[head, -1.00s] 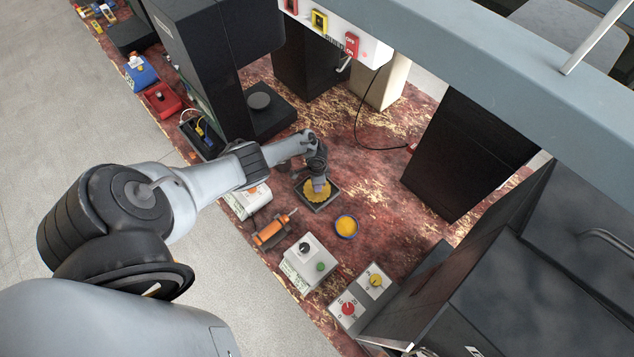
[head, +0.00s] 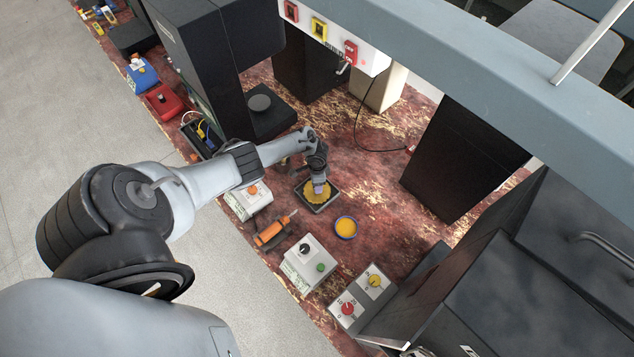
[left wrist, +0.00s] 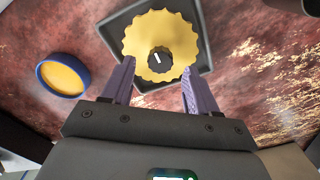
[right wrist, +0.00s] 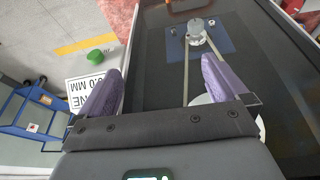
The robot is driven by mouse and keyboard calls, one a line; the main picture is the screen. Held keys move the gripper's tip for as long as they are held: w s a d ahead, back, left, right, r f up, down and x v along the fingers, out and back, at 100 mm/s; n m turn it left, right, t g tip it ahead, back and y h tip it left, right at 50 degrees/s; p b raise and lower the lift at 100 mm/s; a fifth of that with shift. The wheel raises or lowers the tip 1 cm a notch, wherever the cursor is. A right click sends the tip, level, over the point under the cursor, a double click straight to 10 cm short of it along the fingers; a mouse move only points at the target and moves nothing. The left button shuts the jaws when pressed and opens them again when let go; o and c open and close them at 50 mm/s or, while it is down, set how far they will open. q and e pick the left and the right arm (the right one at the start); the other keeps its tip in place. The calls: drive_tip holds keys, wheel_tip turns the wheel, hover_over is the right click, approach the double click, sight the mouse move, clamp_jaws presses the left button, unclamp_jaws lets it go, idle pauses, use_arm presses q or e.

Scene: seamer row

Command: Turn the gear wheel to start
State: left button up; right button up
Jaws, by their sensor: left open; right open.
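A yellow gear wheel (left wrist: 160,42) with a scalloped edge sits in a dark square tray (left wrist: 203,40) in the left wrist view. A black hub with a white mark is at its middle. In the head view the gear wheel (head: 314,196) lies on the red worn bench, partly hidden by my gripper. My left gripper (head: 320,187) is above it, pointing down. In the left wrist view the left gripper's purple fingers (left wrist: 157,85) are apart, one on each side of the wheel's near edge, with nothing between them. My right gripper (right wrist: 158,90) is open and empty, away from the wheel.
A blue-rimmed yellow dish (head: 346,227) is beside the tray. An orange-handled tool (head: 273,231), a white box with knobs (head: 310,262) and a panel with red and yellow knobs (head: 360,295) lie nearer. A dark pillar (head: 465,160) stands right. A white switch box (head: 340,45) hangs above.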

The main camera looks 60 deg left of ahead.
use_arm(q)
wheel_tip(320, 180, up, 8)
drive_tip(key=p, duration=0.3)
drive_tip(key=shift+r, duration=0.15)
drive_tip(key=s+d+r+m+t+y+p, duration=0.1)
drive_tip(key=d+r, duration=0.2)
drive_tip(key=d, duration=0.7)
drive_tip(key=s+d+r+m+t+p, duration=0.15)
drive_tip(key=d+r, duration=0.25)
drive_tip(key=d, duration=0.6)
drive_tip(key=s+d+r+n+p, duration=0.1)
drive_tip(key=s+d+r, duration=0.1)
drive_tip(key=s+r, duration=0.2)
drive_tip(key=s+d+r+n+p, duration=0.1)
drive_tip(key=s+d+r+n, duration=0.1)
drive_tip(key=r, duration=0.8)
drive_tip(key=s+d+r+n+t+h+p, duration=0.1)
drive_tip(key=s+d+r, duration=0.3)
drive_tip(key=s+r, duration=0.2)
drive_tip(key=shift+d+r, duration=0.15)
drive_tip(key=shift+r, duration=0.55)
drive_tip(key=shift+n, duration=0.25)
